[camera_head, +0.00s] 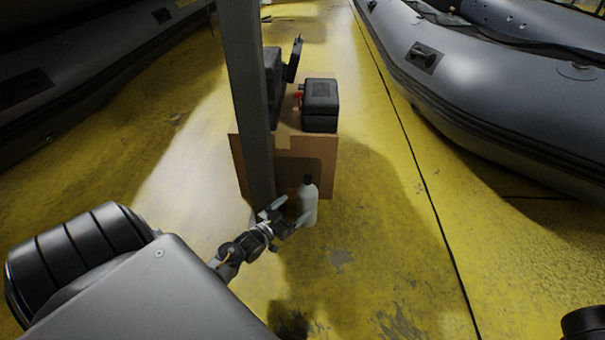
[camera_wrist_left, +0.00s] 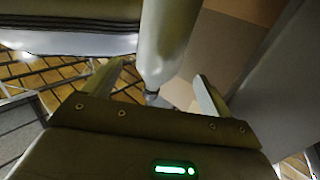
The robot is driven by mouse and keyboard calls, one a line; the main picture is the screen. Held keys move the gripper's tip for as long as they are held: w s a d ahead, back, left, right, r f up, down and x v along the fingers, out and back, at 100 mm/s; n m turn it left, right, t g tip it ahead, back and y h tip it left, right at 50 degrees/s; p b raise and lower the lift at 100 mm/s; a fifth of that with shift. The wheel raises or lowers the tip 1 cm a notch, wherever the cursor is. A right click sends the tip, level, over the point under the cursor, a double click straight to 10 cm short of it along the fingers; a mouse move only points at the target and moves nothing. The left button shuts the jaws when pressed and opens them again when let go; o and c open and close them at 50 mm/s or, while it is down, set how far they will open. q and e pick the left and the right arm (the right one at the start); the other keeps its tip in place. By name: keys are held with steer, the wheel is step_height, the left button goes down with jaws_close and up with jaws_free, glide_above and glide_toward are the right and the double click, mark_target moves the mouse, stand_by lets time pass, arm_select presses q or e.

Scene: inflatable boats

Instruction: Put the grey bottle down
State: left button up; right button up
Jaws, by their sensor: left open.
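The grey bottle (camera_head: 308,204), pale with a dark cap, is upright in front of the cardboard box in the head view. I cannot tell for certain whether its base touches the floor. My left gripper (camera_head: 291,213) is open beside it, on its left and near side. In the left wrist view, the bottle (camera_wrist_left: 166,40) shows with its narrow end toward the gap between the open fingers of the left gripper (camera_wrist_left: 155,88). Neither finger visibly touches it. My right gripper does not show.
A cardboard box (camera_head: 320,156) stands behind the bottle, bearing a black case (camera_head: 320,104) and an opened dark case (camera_head: 273,75). A grey post (camera_head: 248,90) rises close left of the gripper. Inflatable boats (camera_head: 490,85) flank the aisle. The yellow floor (camera_head: 400,220) at right is clear.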

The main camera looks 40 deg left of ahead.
arm_select(q)
steer(key=shift+s+p, duration=0.3)
steer(key=shift+s, duration=0.95)
